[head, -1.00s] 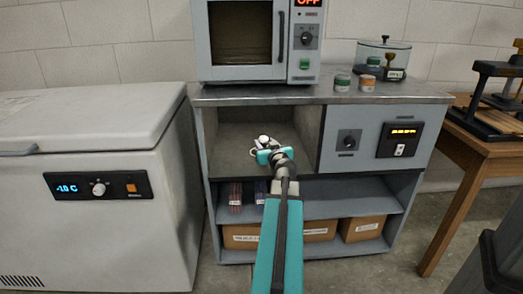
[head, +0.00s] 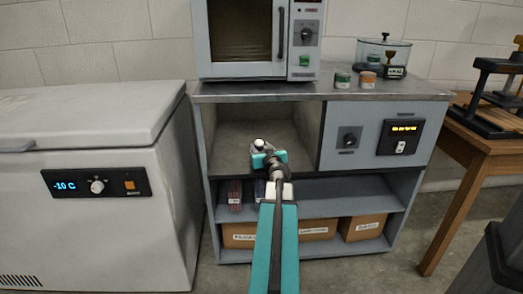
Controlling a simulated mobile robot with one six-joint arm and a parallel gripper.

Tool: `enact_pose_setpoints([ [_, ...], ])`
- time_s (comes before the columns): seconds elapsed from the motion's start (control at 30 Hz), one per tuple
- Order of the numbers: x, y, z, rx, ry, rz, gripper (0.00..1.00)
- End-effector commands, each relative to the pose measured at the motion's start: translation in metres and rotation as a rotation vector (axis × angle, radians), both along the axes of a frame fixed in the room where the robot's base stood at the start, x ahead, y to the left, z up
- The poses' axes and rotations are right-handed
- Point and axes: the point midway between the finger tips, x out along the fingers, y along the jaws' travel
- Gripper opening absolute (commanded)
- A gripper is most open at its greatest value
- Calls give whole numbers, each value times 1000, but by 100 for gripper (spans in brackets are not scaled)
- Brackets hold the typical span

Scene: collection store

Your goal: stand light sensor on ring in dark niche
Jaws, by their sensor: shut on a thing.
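My gripper (head: 264,158) reaches into the front of the niche (head: 232,140), the open upper-left bay of the grey cabinet. It is shut on the light sensor (head: 259,143), whose small white dome shows just beyond the jaws. The sensor's lower part is hidden by the gripper, so I cannot tell whether it touches the niche floor. The ring is not visible; my gripper and arm cover that part of the floor.
A grey oven (head: 262,45) stands on the worktop above the niche. Control panels (head: 378,136) are right of it. Boxes (head: 362,227) fill the lower shelf. A white chest freezer (head: 90,220) stands at left, a wooden table (head: 470,160) at right.

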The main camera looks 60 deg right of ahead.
Motion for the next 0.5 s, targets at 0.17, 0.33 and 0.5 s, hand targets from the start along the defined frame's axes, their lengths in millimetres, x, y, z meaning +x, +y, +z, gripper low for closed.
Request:
enact_pose_setpoints([
  [0.17,0,0,0,-1,-1,0,15],
  [0.33,0,0,-1,-1,-1,0,15],
  [0.5,0,0,-3,-1,-1,0,44],
])
